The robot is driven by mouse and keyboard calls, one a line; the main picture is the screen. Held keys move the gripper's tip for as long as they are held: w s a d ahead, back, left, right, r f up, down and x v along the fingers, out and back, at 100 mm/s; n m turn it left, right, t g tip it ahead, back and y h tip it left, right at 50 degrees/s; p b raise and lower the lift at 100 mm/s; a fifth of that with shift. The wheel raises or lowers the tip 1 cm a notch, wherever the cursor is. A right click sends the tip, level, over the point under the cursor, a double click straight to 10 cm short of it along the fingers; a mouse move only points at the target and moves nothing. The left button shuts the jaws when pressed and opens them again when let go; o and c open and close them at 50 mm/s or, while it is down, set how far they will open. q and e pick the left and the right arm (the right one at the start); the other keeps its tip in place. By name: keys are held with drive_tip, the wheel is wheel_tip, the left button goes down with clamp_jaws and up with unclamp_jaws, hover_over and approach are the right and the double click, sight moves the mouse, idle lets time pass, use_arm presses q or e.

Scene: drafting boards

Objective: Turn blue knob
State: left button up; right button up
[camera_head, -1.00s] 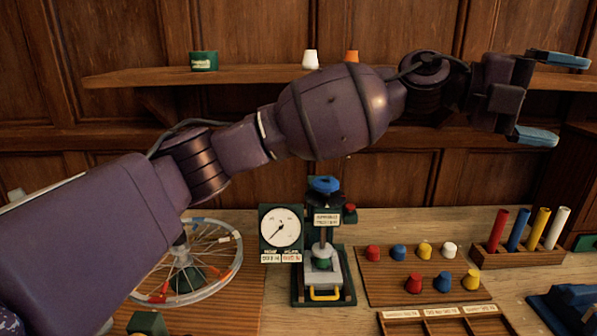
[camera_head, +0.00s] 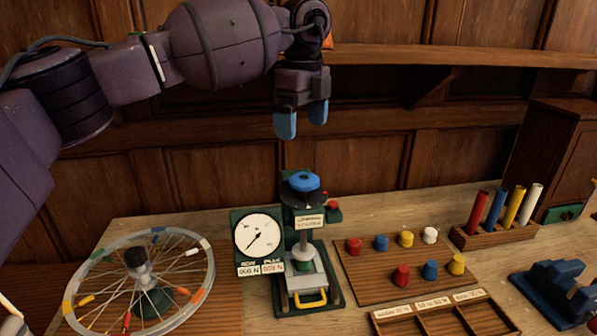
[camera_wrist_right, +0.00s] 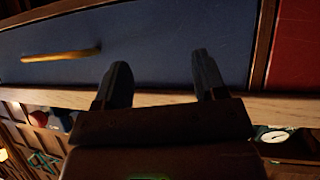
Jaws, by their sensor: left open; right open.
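The blue knob (camera_head: 304,181) sits on top of the dark green press device (camera_head: 335,290) near the middle of the bench. A round white dial gauge (camera_head: 258,234) is fixed at the device's left. My left gripper (camera_head: 302,124) points down above the blue knob, with a clear gap between its blue fingertips and the knob. It is open and empty. My right gripper (camera_wrist_right: 163,80) shows only in the right wrist view. It is open and empty in front of a blue panel with a yellow handle (camera_wrist_right: 60,56).
A spoked wheel (camera_head: 208,275) stands at left. Right of the device are a board with several coloured pegs (camera_head: 375,270), a rack of coloured tubes (camera_head: 495,233), a wooden tray (camera_head: 440,318) and a blue object (camera_head: 560,290). A shelf (camera_head: 450,57) runs along the wall behind.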

sight(301, 176)
use_arm(q)
wheel_tip(301, 176, down, 10)
drive_tip(key=shift+a, duration=0.1)
drive_tip(key=shift+w+f, duration=0.1)
drive_tip(key=shift+f, duration=0.4)
use_arm(e)
drive_tip(key=shift+w+a+r, duration=0.15)
drive_tip(key=shift+w+r, duration=0.05)
use_arm(q)
drive_tip(key=c, duration=0.9)
drive_tip(key=shift+c, duration=0.2)
use_arm(e)
drive_tip(key=shift+s+f, duration=0.3)
drive_tip(key=shift+s, duration=0.2)
use_arm(q)
drive_tip(key=shift+r+m, duration=0.1)
drive_tip(key=shift+m, duration=0.2)
use_arm(e)
drive_tip(key=shift+w+r, duration=0.1)
drive_tip(key=shift+w, duration=0.05)
